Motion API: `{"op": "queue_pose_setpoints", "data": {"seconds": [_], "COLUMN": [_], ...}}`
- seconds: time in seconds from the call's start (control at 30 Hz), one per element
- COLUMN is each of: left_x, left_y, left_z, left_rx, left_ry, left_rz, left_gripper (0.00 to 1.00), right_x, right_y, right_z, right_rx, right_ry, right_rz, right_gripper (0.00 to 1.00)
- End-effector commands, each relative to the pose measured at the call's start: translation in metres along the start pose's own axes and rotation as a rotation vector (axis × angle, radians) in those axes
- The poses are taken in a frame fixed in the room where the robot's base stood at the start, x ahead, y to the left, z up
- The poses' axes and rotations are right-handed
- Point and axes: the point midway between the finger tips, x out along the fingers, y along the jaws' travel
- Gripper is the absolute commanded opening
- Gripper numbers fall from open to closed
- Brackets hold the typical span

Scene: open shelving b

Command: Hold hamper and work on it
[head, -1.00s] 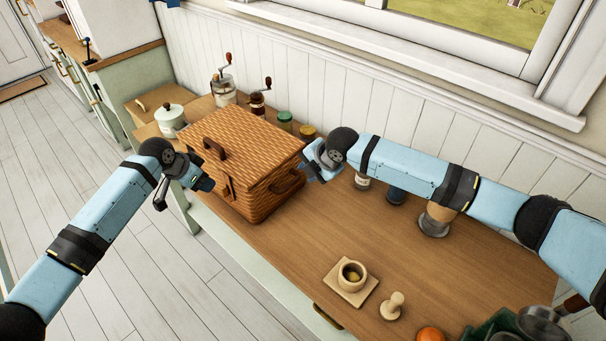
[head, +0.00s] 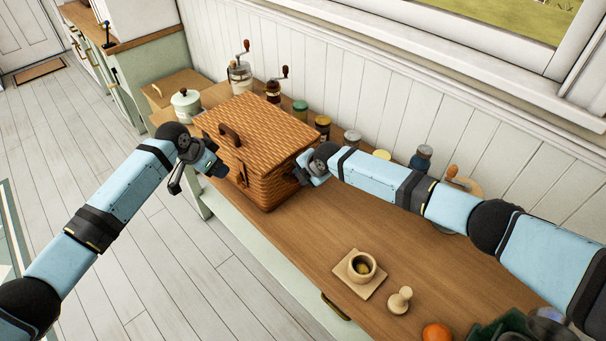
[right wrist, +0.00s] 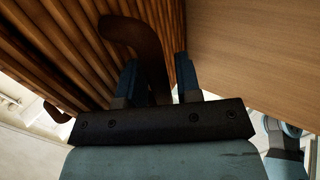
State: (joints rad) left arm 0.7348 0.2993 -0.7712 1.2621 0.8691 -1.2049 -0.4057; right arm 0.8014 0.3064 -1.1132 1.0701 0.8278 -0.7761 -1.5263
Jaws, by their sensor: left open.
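The closed wicker hamper (head: 262,130) stands on the wooden counter, with a brown handle on its lid and a side handle at its right end. My left gripper (head: 220,170) is open and empty, close to the hamper's front left side; I cannot tell whether it touches. My right gripper (head: 303,177) is at the hamper's right end. In the right wrist view the dark side handle (right wrist: 150,55) lies between the spread fingers of my right gripper (right wrist: 158,80), with a gap beside the right finger. The hamper's wicker wall (right wrist: 50,50) fills the upper left there.
A mortar (head: 361,266) on a board, a pestle (head: 399,300) and an orange (head: 437,333) are at the front right. The counter (head: 330,220) between is clear.

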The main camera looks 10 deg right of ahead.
Motion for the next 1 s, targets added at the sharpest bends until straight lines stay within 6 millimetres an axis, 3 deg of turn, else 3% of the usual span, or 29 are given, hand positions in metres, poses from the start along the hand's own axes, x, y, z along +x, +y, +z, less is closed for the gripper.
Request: {"op": "queue_pose_setpoints", "data": {"seconds": [0.2, 0.33, 1.0], "left_x": [0.0, 0.0, 0.0], "left_y": [0.0, 0.0, 0.0], "left_z": [0.0, 0.0, 0.0], "left_rx": [0.0, 0.0, 0.0], "left_ry": [0.0, 0.0, 0.0], "left_rz": [0.0, 0.0, 0.0], "left_gripper": [0.43, 0.43, 0.43], "right_x": [-0.0001, -0.0001, -0.0002], "right_y": [0.0003, 0.0002, 0.0], "right_z": [-0.0001, 0.0, 0.0001], "right_rx": [0.0, 0.0, 0.0], "right_ry": [0.0, 0.0, 0.0], "right_rz": [0.0, 0.0, 0.0], "right_gripper": [0.29, 0.0, 0.0]}}
